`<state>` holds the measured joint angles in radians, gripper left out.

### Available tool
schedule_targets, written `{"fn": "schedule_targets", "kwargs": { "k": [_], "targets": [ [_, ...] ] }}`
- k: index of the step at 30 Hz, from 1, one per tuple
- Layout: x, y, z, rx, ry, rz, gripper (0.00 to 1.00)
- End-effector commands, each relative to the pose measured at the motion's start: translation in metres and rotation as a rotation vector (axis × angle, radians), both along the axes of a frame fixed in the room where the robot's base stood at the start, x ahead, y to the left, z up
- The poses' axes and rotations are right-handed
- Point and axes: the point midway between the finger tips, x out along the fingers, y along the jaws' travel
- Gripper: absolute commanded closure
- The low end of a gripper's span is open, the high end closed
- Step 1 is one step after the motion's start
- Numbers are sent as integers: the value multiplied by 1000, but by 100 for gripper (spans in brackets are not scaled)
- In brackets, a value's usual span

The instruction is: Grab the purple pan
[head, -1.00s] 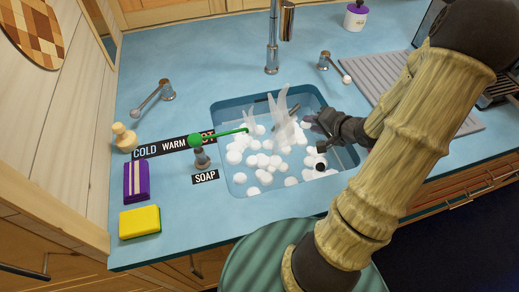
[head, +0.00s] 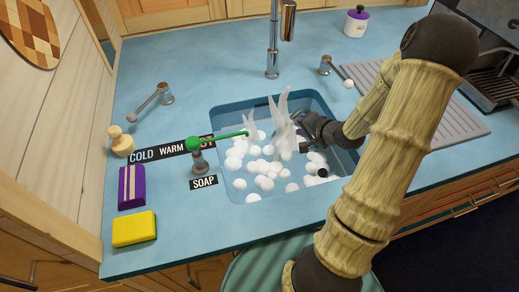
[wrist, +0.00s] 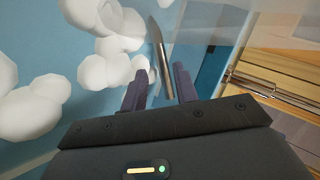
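I cannot make out a purple pan in either view; foam and splashes hide much of the sink (head: 214,130). My gripper (wrist: 160,88) is over or in the right part of the sink. The wrist view shows its two fingers apart. A slim grey, pointed piece (wrist: 159,50) lies just beyond and between the fingertips; I cannot tell what it belongs to or whether it touches them. In the head view a dark thin piece sticks out near the sink's back rim, partly behind white splashes (head: 285,110).
A faucet (head: 273,45) rises behind the sink. A green-topped soap lever (head: 194,144), a yellow sponge (head: 134,229) and a purple striped item (head: 132,187) stand on the left counter. A grey drying rack (head: 440,118) lies right. A purple-lidded jar (head: 356,22) is behind.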

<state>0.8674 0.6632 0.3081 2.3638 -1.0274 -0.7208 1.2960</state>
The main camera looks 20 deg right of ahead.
Motion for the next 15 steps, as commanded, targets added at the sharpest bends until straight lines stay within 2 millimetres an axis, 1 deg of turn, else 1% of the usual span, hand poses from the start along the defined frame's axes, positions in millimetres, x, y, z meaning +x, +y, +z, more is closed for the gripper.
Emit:
{"fn": "schedule_targets", "kwargs": {
  "k": [1,6,9,15],
  "targets": [
    [7,4,-8,1,0,2,70],
    [27,11,-22,-1,0,2,70],
    [32,13,-25,-1,1,0,70],
    [32,13,-25,-2,0,0,70]
  ]
}}
